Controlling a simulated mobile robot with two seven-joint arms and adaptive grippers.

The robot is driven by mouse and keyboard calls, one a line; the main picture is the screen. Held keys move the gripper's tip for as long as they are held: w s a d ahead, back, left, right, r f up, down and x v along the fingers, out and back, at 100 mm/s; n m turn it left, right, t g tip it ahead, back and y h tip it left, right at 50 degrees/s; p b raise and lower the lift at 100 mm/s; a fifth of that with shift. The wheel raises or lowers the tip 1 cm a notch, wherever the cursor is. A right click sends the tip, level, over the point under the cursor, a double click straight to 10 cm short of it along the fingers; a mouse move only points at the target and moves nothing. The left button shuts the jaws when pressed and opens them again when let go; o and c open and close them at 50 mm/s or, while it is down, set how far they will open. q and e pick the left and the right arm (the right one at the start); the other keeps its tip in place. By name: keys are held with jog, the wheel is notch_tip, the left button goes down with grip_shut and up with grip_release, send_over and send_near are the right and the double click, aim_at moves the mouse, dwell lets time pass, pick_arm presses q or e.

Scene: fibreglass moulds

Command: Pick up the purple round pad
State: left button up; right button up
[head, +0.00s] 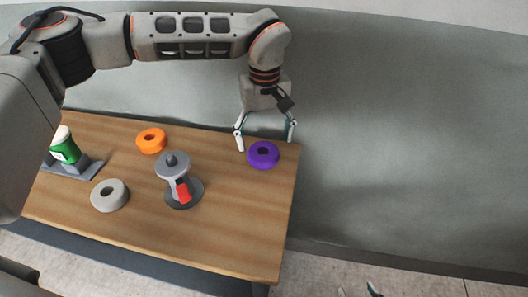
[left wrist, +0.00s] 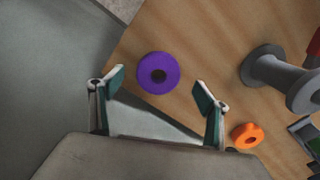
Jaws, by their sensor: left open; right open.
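The purple round pad (head: 263,161) is a thick ring with a dark centre hole, lying flat near the table's far right corner. In the left wrist view the purple round pad (left wrist: 158,59) lies ahead of the fingertips, roughly between their lines. My left gripper (head: 265,143) is open and empty, pointing down above the pad's far side; in the left wrist view (left wrist: 160,87) its fingers are spread wide and apart from the pad. Fingertips of my right gripper (head: 358,291) show at the bottom edge, away from the table; the rest is cut off.
The wooden table (head: 235,220) also holds an orange ring (head: 151,140), a grey ring (head: 110,195), a grey spool-like stand (head: 172,166) with a red item (head: 183,190), and a green-and-white cup (head: 65,147) on a grey holder (head: 85,169). The table's front right is clear.

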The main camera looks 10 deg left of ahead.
aim_at(264, 151)
pick_arm(q)
jog(key=f, duration=0.5)
jog(key=shift+w+a+f, duration=0.1)
jog(key=shift+w+f, duration=0.05)
jog(key=shift+w, duration=0.1)
jog(key=c, duration=1.1)
